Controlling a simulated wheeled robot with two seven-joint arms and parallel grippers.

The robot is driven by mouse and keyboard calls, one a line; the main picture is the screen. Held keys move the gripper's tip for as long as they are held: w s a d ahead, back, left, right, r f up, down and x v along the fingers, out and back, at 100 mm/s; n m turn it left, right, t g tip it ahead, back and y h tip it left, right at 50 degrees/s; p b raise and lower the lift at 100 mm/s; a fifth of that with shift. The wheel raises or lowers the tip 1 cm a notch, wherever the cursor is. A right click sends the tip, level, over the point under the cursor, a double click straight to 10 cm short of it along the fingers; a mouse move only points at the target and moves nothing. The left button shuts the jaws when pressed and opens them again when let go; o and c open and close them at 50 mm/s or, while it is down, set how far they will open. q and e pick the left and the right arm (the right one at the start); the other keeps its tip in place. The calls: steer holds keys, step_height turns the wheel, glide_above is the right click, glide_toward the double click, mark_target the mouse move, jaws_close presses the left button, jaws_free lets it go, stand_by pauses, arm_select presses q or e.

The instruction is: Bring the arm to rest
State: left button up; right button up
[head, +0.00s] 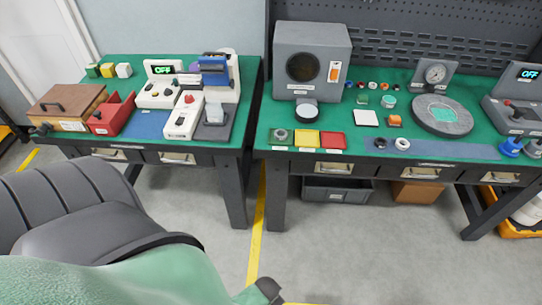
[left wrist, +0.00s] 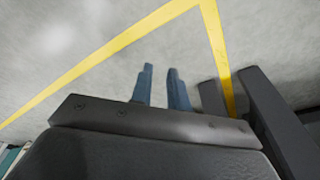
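My left gripper (left wrist: 161,70) shows in the left wrist view as two blue-grey fingers with a gap between them. I cannot make out either gripper in the head view. My right gripper is not in view.
A left bench (head: 249,105) and a right bench (head: 265,115), with green tops, hold test devices, small blocks and trays. A yellow line (head: 257,225) crosses clear floor. Dark bars (left wrist: 275,115) are right of the fingers.

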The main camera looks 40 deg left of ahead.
arm_select(q)
steer(key=shift+s+d+f+g, duration=0.15)
steer(key=shift+s+d+g, duration=0.05)
steer(key=shift+s, duration=0.4)
steer(key=shift+s+d+f+g, duration=0.15)
steer(key=shift+s+g, duration=0.05)
steer(key=shift+s, duration=0.4)
